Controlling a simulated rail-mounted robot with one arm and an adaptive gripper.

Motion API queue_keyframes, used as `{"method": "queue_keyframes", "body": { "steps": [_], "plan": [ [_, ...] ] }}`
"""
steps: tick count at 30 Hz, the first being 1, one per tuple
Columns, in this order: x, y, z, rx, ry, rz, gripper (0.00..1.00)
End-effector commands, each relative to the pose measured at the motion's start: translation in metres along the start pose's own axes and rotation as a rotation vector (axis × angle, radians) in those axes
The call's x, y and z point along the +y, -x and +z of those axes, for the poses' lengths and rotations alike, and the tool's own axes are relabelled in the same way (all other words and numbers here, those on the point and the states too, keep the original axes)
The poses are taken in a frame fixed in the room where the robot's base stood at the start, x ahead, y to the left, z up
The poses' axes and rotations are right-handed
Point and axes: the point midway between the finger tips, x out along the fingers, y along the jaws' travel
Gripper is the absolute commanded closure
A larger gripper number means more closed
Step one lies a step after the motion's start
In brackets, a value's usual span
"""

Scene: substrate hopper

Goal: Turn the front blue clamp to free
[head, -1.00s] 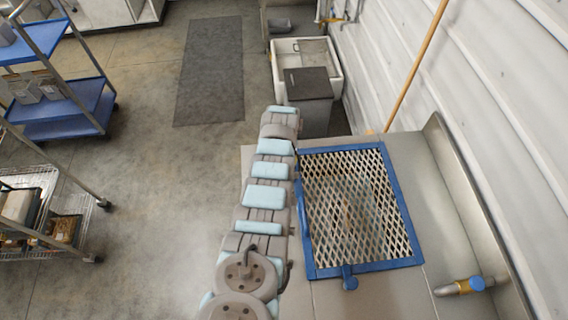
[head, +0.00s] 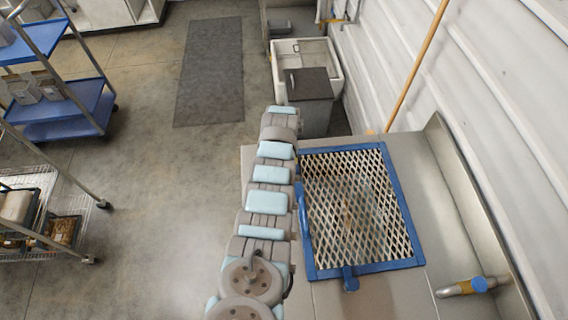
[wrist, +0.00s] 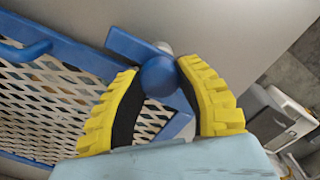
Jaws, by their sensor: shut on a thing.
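In the wrist view a blue clamp (wrist: 126,46) with a round knob sits near a corner of the grate's blue frame. Its flat bar points to the upper left, roughly along the frame edge; I cannot tell whether it overlaps the frame. My gripper (wrist: 165,80) has its two yellow fingers shut on the clamp, one on each side of the knob. In the head view my arm hides the gripper and this clamp. The mesh grate (head: 402,205) lies on the hopper top. Another blue clamp (head: 350,280) is at its near edge.
A blue handle (head: 303,210) is on the grate's left side, close to my arm; it also shows in the wrist view (wrist: 25,52). A grey bin (head: 308,84) stands beyond the hopper. Blue carts (head: 60,128) stand left.

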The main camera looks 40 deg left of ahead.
Motion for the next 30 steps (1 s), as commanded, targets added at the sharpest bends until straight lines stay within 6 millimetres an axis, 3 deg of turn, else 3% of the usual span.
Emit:
{"method": "queue_keyframes", "body": {
  "steps": [7, 8, 10, 11, 23, 30],
  "plan": [
    [0.001, -0.002, 0.001, -0.001, -0.001, 0.001, 1.00],
    [0.001, -0.002, 0.001, -0.001, 0.000, 0.001, 0.56],
    [0.001, -0.002, 0.001, -0.001, 0.000, 0.001, 0.36],
    [0.001, -0.002, 0.001, -0.001, 0.000, 0.001, 0.34],
    [0.000, 0.002, 0.000, 0.000, 0.001, 0.000, 0.34],
    [-0.001, 0.020, -0.002, 0.004, 0.001, -0.002, 0.34]
  ]
}}
